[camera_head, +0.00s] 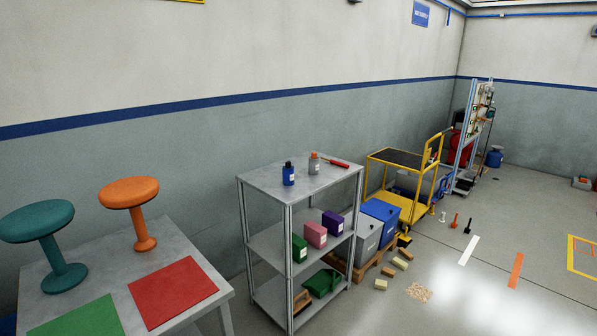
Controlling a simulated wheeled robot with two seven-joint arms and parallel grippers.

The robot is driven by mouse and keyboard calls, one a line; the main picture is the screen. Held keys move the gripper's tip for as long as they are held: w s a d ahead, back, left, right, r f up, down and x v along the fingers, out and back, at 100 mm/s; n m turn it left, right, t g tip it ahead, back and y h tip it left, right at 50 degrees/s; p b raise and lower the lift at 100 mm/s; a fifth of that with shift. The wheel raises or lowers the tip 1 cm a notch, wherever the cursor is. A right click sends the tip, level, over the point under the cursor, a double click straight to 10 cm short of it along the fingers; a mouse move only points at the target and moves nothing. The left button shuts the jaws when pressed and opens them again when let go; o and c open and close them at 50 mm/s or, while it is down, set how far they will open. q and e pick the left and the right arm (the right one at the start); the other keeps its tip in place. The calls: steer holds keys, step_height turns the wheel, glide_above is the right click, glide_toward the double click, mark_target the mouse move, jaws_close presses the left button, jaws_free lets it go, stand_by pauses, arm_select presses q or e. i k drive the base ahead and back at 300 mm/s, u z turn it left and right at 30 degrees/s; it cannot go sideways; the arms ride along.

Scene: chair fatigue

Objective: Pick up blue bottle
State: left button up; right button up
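A small blue bottle (288,175) with a dark cap and a pale label stands upright on the top shelf of a grey metal rack (270,186), near its left side. A grey bottle (314,164) with an orange cap stands to its right, a little apart. Neither of my grippers is in the head view. Nothing touches the blue bottle.
A red-handled tool (335,163) lies on the rack top. Lower shelves hold coloured boxes (316,234). A table (209,309) with teal (58,270) and orange (143,215) stools stands left. Crates (380,214) and scattered blocks (400,263) lie right; open floor lies beyond.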

mark_target(289, 174)
steer(key=z, duration=0.55)
steer(key=k, duration=0.65)
steer(key=z, duration=0.4)
steer(key=i, duration=0.95)
steer(key=u, duration=1.2)
steer(key=i, duration=0.9)
steer(key=u, duration=1)
